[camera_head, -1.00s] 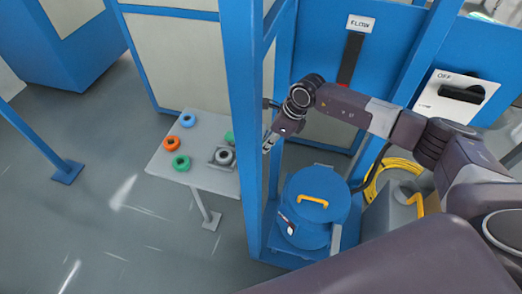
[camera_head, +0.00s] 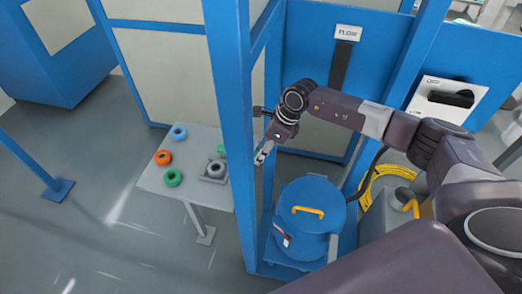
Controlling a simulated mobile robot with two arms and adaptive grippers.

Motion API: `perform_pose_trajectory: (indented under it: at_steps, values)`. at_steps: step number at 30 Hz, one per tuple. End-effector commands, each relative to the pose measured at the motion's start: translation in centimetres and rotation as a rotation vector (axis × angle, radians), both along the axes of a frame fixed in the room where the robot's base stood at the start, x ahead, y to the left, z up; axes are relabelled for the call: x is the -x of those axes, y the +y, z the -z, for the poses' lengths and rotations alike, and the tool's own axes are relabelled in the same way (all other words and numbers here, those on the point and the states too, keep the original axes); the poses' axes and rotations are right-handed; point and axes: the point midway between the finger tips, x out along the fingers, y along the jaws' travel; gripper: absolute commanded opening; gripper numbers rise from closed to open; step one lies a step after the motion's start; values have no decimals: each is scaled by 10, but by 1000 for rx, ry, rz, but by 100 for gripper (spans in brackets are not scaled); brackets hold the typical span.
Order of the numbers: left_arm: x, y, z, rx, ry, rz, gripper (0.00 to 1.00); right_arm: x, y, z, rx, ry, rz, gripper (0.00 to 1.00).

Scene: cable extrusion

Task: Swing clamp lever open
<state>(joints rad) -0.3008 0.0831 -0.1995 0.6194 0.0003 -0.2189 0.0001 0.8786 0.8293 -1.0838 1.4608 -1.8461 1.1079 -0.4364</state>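A blue round drum (camera_head: 310,222) with a yellow handle (camera_head: 308,211) on its lid stands inside the blue frame. A small red and white part (camera_head: 283,236) is on its left side, and a grey upright piece (camera_head: 333,248) is at its right front. I cannot tell which part, if any, is the clamp lever. My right gripper (camera_head: 263,153) hangs above and left of the drum, beside the blue post and apart from the drum. It is too small to tell whether its fingers are open. My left gripper is not in view.
A blue post (camera_head: 233,150) stands close left of my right gripper. Beyond it, a grey table (camera_head: 155,183) holds several coloured rings. A yellow cable coil (camera_head: 372,185) and a grey container (camera_head: 388,220) stand right of the drum. A FLOW panel (camera_head: 348,33) is behind.

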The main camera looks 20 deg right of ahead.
Motion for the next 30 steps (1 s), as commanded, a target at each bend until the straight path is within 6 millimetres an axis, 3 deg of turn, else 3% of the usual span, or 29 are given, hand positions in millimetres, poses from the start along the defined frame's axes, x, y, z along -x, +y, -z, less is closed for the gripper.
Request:
perform_pose_trajectory:
  at_steps: [16,21,30]
  values:
    - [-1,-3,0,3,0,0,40,22,-32,-93,1,-5,1,38]
    - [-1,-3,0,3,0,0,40,25,-37,-106,1,-4,2,38]
    - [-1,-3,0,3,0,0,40,26,-37,-108,1,-3,1,38]
